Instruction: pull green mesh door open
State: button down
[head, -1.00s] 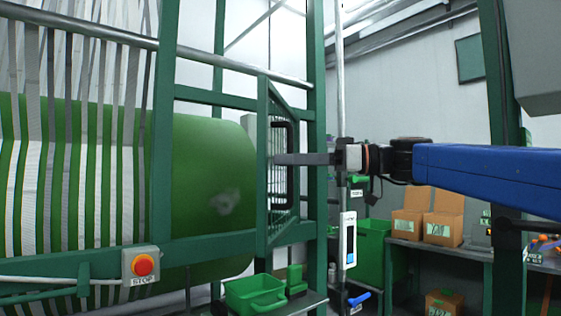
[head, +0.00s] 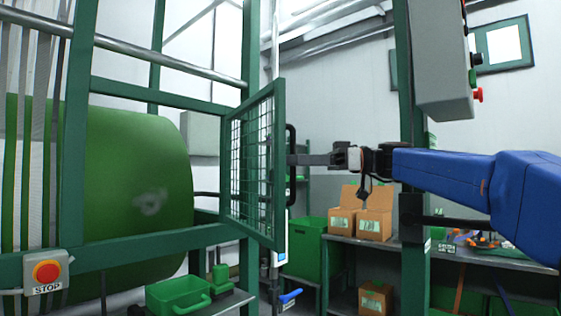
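The green mesh door (head: 252,165) has a green frame with dark wire mesh and stands at an angle to the green machine frame (head: 249,50), its nearer, taller edge on the right. A black upright bar handle (head: 291,140) sits on the right side of the door. My gripper (head: 296,160) reaches in from the right, its fingers level and at the middle of the handle. It appears shut on the handle; the fingertips are partly hidden there.
A large green roll (head: 140,165) lies behind the frame at left. A stop button box (head: 46,271) and green tray (head: 180,295) are in front. A grey control box (head: 440,60) hangs at upper right. Cardboard boxes (head: 374,224) stand on a shelf at right.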

jog(key=shift+w+d, duration=0.15)
jog(key=shift+d, duration=0.05)
jog(key=c, duration=1.8)
grip_release()
jog(key=shift+o, duration=0.2)
jog(key=shift+d, duration=0.1)
